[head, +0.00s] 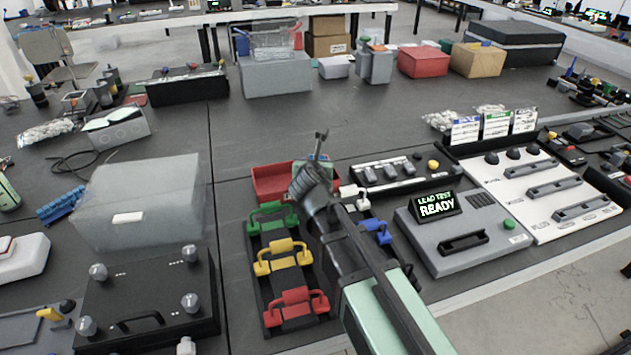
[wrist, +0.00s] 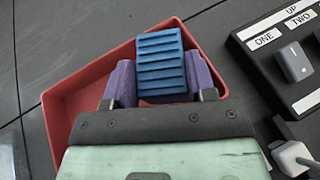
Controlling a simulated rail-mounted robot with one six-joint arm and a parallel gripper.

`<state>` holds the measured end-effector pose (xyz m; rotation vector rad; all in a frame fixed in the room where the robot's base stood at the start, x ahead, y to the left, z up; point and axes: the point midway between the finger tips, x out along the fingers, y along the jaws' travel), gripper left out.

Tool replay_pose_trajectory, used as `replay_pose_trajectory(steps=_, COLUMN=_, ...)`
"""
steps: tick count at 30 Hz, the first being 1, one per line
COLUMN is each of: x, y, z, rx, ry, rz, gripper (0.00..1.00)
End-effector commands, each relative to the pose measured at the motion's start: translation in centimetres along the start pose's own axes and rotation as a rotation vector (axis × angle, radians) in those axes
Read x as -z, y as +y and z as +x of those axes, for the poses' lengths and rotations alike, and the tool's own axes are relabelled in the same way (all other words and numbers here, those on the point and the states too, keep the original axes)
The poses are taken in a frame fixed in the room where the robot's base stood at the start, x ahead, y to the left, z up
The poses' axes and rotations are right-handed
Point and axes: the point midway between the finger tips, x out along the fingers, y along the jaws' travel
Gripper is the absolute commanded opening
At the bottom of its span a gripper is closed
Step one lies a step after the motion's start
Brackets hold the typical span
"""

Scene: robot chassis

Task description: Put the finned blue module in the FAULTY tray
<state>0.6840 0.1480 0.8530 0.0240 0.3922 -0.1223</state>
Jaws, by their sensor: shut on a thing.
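The finned blue module (wrist: 162,50) is between the two purple fingers of my gripper (wrist: 159,75) in the wrist view, its ribs facing the camera. My gripper is shut on it. A red tray (wrist: 62,108) lies below and around the module in that view; I cannot tell whether the module touches its floor. In the head view the red tray (head: 268,184) stands on the dark bench behind the coloured handles, with my arm's end over its right side. No FAULTY label is readable on the tray.
A switch panel (head: 405,172) with labelled switches stands close right of the tray. A row of green, yellow and red handles (head: 283,262) is in front. A pale box (head: 140,205) and another blue ribbed piece (head: 60,207) are at left.

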Motion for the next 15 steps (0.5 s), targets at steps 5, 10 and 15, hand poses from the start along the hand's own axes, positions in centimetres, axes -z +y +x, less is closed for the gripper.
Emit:
replay_pose_trajectory(steps=5, x=1.07, y=0.00, z=0.45, rx=0.000, ry=0.000, rz=0.000, gripper=0.21)
replay_pose_trajectory(steps=10, x=1.28, y=0.00, z=0.54, rx=0.000, ry=0.000, rz=0.000, gripper=0.21)
replay_pose_trajectory(steps=15, x=1.30, y=0.00, z=0.55, rx=0.000, ry=0.000, rz=0.000, gripper=0.68)
